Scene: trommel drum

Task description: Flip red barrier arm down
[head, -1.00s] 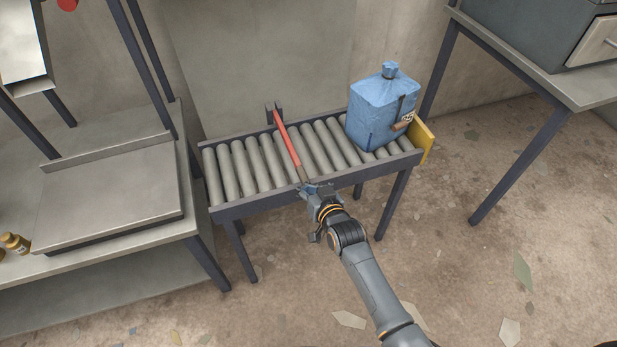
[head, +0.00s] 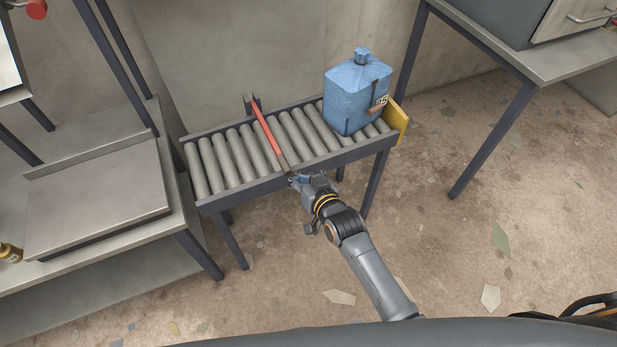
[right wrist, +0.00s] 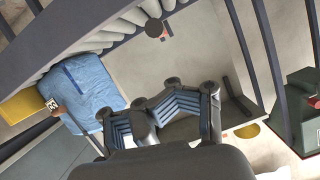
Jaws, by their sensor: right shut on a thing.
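The red barrier arm (head: 267,130) runs across the conveyor's rollers, from a dark bracket (head: 250,104) at the back rail to the front rail. It looks low, close to the rollers, but any gap below it cannot be judged. My right gripper (head: 297,180) is at the arm's near, dark end by the front rail and is shut on it. The exact contact is hidden. In the right wrist view my gripper's fingers (right wrist: 160,112) show below the conveyor rail, and the red arm cannot be made out. My left gripper is out of view.
A blue canister (head: 356,95) stands on the right end of the roller conveyor (head: 235,188), by a yellow end stop (head: 398,118). A metal bench (head: 100,200) stands on the left, a table (head: 560,60) at upper right. Open floor lies in front.

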